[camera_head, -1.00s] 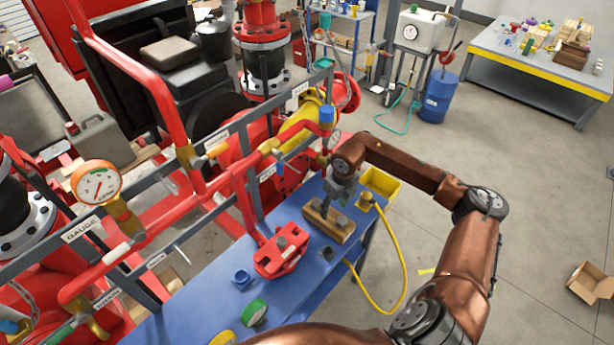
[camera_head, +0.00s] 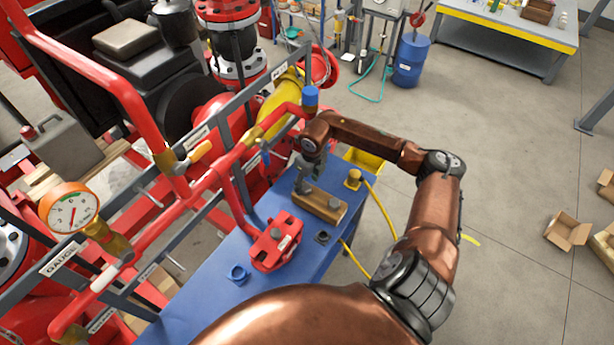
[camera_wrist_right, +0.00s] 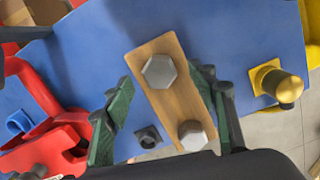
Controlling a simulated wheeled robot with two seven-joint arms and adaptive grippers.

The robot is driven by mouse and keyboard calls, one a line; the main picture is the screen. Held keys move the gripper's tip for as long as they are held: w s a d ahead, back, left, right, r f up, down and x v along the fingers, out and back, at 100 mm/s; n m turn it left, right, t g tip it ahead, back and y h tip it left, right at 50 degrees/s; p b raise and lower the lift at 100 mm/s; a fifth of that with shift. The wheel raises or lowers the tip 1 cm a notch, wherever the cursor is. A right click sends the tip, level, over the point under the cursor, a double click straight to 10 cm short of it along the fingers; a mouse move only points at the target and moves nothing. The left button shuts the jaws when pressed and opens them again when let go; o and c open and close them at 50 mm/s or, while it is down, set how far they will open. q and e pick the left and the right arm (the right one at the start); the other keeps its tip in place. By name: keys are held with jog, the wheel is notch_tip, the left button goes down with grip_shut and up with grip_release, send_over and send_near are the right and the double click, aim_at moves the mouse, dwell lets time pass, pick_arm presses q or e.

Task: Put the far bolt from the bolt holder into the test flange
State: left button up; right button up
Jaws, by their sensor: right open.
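The wooden bolt holder (camera_head: 327,207) lies on the blue bench with two grey hex bolts. In the head view, one bolt (camera_head: 334,204) stands clear at the near end. The far-end bolt is largely hidden by my right gripper (camera_head: 304,177), which is over that end. In the right wrist view my right gripper (camera_wrist_right: 165,77) is open, with one green-padded finger on each side of the holder. One bolt head (camera_wrist_right: 160,71) shows between the fingertips; another (camera_wrist_right: 193,135) is closer to the palm. Contact cannot be told. The red test flange (camera_head: 276,246) is left of the holder. My left gripper is not in view.
Red pipework with a gauge (camera_head: 70,208) borders the bench on the left.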

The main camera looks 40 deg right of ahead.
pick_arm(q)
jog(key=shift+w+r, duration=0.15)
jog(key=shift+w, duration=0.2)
pick_arm(e)
jog(key=shift+w+f, duration=0.15)
jog(key=shift+f, duration=1.05)
jog(key=shift+c, duration=0.4)
jog(key=c, duration=1.2)
jog(key=shift+r+p, duration=1.85)
jog(key=shift+r, duration=1.9)
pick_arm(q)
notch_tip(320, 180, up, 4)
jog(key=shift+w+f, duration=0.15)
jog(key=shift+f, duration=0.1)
pick_arm(e)
jog(key=shift+f, duration=0.15)
